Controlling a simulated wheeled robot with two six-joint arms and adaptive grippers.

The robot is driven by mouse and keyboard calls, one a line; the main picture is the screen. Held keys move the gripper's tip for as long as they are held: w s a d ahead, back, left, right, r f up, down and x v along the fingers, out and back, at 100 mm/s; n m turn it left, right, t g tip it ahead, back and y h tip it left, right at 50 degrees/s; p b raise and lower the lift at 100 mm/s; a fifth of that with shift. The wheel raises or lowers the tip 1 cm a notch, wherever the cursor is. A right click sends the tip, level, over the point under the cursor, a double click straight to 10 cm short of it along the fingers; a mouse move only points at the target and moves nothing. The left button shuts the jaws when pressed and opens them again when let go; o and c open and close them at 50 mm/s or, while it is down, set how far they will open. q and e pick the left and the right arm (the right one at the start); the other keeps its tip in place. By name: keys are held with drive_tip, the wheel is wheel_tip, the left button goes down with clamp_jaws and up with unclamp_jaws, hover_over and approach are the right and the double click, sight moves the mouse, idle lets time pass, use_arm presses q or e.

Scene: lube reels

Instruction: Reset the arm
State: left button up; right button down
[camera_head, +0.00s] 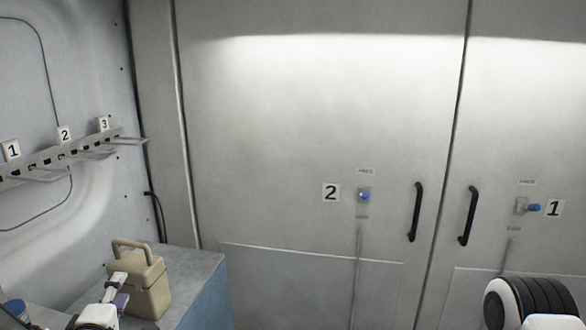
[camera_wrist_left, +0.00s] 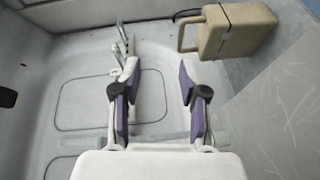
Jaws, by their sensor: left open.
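My left gripper (camera_head: 120,289) is at the lower left of the head view, in front of the beige case with a handle (camera_head: 146,284). In the left wrist view, my left gripper (camera_wrist_left: 158,78) is open, with its two purple-padded fingers apart and nothing between them. The beige case also shows at the top right of the wrist view (camera_wrist_left: 237,32), apart from the fingers. My right gripper is not in view; a black and white part of my own body shows at the lower right of the head view.
A blue-sided cabinet (camera_head: 205,287) carries the case. A rack (camera_head: 60,155) with labels 1, 2 and 3 is on the left wall. Large grey doors (camera_head: 300,130) have black handles (camera_head: 416,212) and blue knobs (camera_head: 364,195) beside labels 2 and 1.

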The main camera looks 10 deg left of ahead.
use_arm(q)
drive_tip(key=s+d+f+m+g+h, duration=0.25)
drive_tip(key=d+f+m, duration=0.2)
drive_tip(key=f, duration=0.55)
drive_tip(key=s+d+f+m+g+h, duration=0.2)
drive_tip(key=d+f+m+g, duration=0.3)
drive_tip(key=f, duration=0.5)
drive_tip(key=s+d+f+m+g+h, duration=0.1)
drive_tip(key=s+d+f+m+g, duration=0.3)
drive_tip(key=s+f, duration=0.4)
drive_tip(key=s+d+f+m+g, duration=0.1)
drive_tip(key=s+f+m+g, duration=0.3)
drive_tip(key=s+f+m, duration=0.45)
drive_tip(key=s+f+n+g+b, duration=0.1)
drive_tip(key=s+f+n+b, duration=0.1)
drive_tip(key=f+b, duration=0.4)
drive_tip(key=shift+s+d+f+b, duration=0.15)
drive_tip(key=shift+s+f+b, duration=0.25)
drive_tip(key=shift+s+b, duration=0.45)
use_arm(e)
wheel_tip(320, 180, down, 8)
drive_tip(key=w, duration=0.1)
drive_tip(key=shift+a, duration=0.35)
